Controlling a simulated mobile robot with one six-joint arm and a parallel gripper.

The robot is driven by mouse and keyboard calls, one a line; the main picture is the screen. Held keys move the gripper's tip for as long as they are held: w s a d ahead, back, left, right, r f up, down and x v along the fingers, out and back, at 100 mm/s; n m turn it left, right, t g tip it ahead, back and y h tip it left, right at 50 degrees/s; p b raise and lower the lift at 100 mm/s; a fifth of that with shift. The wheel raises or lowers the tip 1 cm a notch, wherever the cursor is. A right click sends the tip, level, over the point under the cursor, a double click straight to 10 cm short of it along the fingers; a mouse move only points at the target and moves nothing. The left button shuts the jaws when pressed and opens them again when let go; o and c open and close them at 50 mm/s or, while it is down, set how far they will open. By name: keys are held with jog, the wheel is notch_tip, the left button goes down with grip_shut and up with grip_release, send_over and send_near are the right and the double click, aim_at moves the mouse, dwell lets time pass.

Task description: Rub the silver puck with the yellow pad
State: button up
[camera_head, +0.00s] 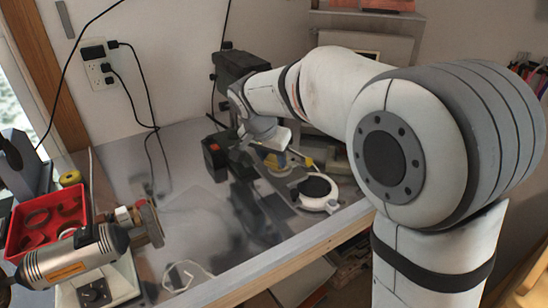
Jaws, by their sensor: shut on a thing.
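My gripper (266,152) points down over the back right part of the metal tabletop, partly hidden by its own wrist. It looks shut on a small yellow piece, which I take for the yellow pad (272,161). The pad is low, close to the tabletop; whether it touches anything is too small to tell. I cannot clearly make out the silver puck. A greyish rounded shape shows around the pad, but the gripper and nearby clutter blur its outline.
A white device with a round black top (316,187) sits just right of the gripper, near the table edge. A red tray (44,222) and a silver motor tool (75,258) are at left. The middle tabletop (195,225) is mostly clear.

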notch_tip(320, 180, up, 9)
jog(key=p, duration=0.5)
jog(key=shift+p, duration=0.35)
dwell(0.5)
